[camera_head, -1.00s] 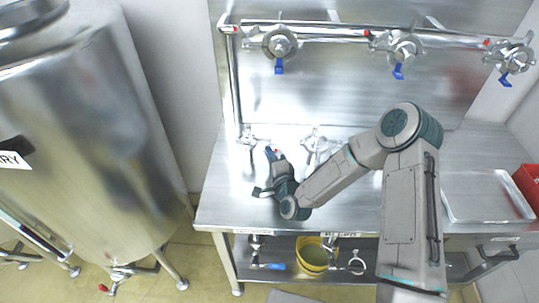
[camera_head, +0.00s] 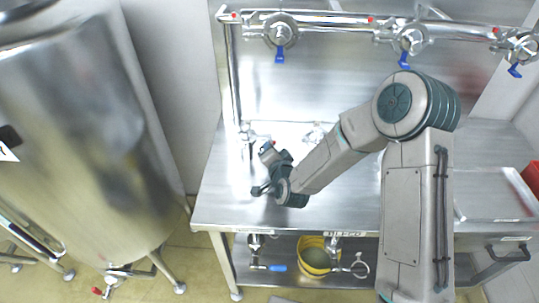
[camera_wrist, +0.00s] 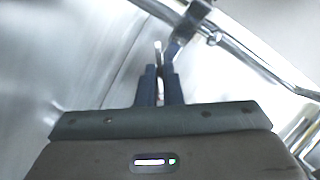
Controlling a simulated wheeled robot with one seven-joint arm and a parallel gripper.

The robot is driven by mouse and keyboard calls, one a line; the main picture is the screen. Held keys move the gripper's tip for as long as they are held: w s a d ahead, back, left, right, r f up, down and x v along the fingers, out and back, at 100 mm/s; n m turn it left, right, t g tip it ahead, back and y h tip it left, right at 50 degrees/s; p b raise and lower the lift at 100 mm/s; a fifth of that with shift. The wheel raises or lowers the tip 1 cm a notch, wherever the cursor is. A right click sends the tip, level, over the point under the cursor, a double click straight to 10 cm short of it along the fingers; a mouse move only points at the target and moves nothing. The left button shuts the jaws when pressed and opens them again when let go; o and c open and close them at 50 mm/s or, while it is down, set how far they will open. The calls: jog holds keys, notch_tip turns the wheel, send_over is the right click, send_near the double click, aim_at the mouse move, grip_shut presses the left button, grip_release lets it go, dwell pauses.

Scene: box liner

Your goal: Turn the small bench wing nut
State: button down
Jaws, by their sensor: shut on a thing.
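My gripper (camera_head: 266,148) reaches over the steel bench (camera_head: 335,205), close to the small metal fitting (camera_head: 248,138) at the foot of the left vertical pipe. In the wrist view the blue-grey fingers of my gripper (camera_wrist: 163,72) are nearly together and shut on a thin metal piece. This looks like the small bench wing nut (camera_wrist: 158,48), which sticks out beyond the fingertips. A clamp-like part (camera_wrist: 196,18) on a pipe lies just past it. In the head view the wing nut cannot be told apart from the fitting and my gripper.
A pipe rail (camera_head: 340,22) with several blue-handled valves runs above the bench. A large steel tank (camera_head: 90,130) stands at the left. A second fitting (camera_head: 315,133) is on the bench behind my arm. A yellow bucket (camera_head: 315,258) is on the lower shelf.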

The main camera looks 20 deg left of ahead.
jog(key=n+b, duration=0.1)
jog(key=n+h+b, duration=0.1)
jog(key=shift+s+a+n+h, duration=0.1)
jog(key=shift+a+n+h, duration=0.1)
jog(key=shift+n+h, duration=0.15)
jog(key=shift+a+r+n+h+b, duration=0.1)
jog(key=shift+r+n+h+b, duration=0.05)
jog(key=shift+n+h+b, duration=0.7)
jog(key=shift+a+n+h+p, duration=0.15)
jog(key=shift+n+h+p, duration=0.8)
jog(key=shift+n, duration=0.85)
jog(key=c, duration=1.6)
grip_release()
